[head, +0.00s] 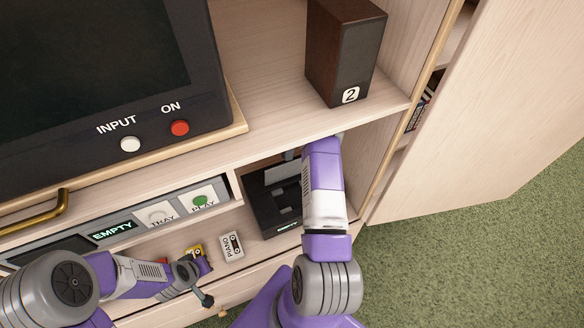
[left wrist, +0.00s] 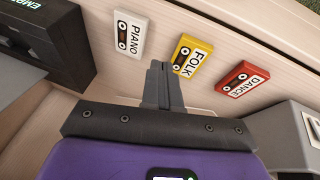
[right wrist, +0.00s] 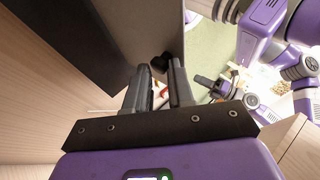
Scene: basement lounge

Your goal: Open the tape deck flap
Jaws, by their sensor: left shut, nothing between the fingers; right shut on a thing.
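The black tape deck (head: 262,212) stands in the open bay under the shelf, with a small lit label on its front edge. My right arm reaches over its right side and hides part of it. My right gripper (right wrist: 160,82) is shut on a dark part at the deck, seemingly the flap; its fingertips are hard to make out in the head view. How far the flap stands open I cannot tell. My left gripper (left wrist: 162,78) is shut and empty, near the cassettes.
A white PIANO cassette (left wrist: 126,34), a yellow FOLK one (left wrist: 194,54) and a red DANCE one (left wrist: 242,79) lie on the lower board. A player (head: 150,215) reading EMPTY is left of the deck. A speaker (head: 340,50) stands above; an open cabinet door (head: 480,110) is at right.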

